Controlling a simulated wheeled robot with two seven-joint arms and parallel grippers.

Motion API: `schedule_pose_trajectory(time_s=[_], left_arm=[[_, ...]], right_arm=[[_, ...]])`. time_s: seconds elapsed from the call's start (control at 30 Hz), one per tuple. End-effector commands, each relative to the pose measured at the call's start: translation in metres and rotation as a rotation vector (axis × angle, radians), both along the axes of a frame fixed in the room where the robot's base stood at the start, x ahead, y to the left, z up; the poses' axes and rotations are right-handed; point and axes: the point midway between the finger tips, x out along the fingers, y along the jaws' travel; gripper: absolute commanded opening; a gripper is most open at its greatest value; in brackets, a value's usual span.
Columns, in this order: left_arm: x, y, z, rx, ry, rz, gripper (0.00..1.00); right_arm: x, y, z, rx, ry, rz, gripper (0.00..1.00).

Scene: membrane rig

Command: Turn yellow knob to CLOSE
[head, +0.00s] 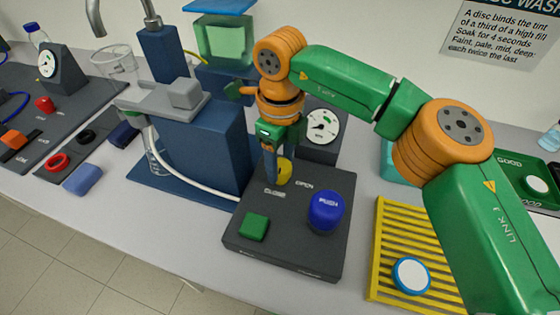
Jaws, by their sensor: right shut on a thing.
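The yellow knob (285,171) stands at the back of a dark grey control box (290,240), between the printed words CLOSE and OPEN. My right gripper (271,165) comes down from above and is shut on the yellow knob, covering its left part. The knob's pointer direction is hidden by the fingers. A blue PUSH button (326,212) and a green square button (254,226) sit on the same box. My left gripper is not in view.
A gauge (322,127) stands behind the box. A blue rig (205,150) with a white hose (190,183) is close on the left. A yellow slatted rack (395,245) holding a white-and-blue disc (411,275) lies on the right.

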Motion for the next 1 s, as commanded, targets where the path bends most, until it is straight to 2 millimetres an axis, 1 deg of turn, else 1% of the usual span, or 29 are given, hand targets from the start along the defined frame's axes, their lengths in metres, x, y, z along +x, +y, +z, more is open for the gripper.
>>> schedule_pose_trajectory(time_s=[0.2,0.4,0.97,1.0], left_arm=[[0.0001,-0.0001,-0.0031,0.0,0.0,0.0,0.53],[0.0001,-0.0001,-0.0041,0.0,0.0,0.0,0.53],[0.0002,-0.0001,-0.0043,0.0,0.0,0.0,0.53],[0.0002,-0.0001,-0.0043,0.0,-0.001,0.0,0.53]], right_arm=[[0.0,0.0,-0.0007,-0.001,-0.001,-0.114,0.0],[0.0001,0.0001,-0.0005,-0.001,-0.001,-0.176,0.0],[-0.0002,-0.0001,-0.0004,-0.001,0.0,-0.203,0.0],[-0.0002,-0.0001,-0.0005,-0.001,0.0,-0.203,0.59]])
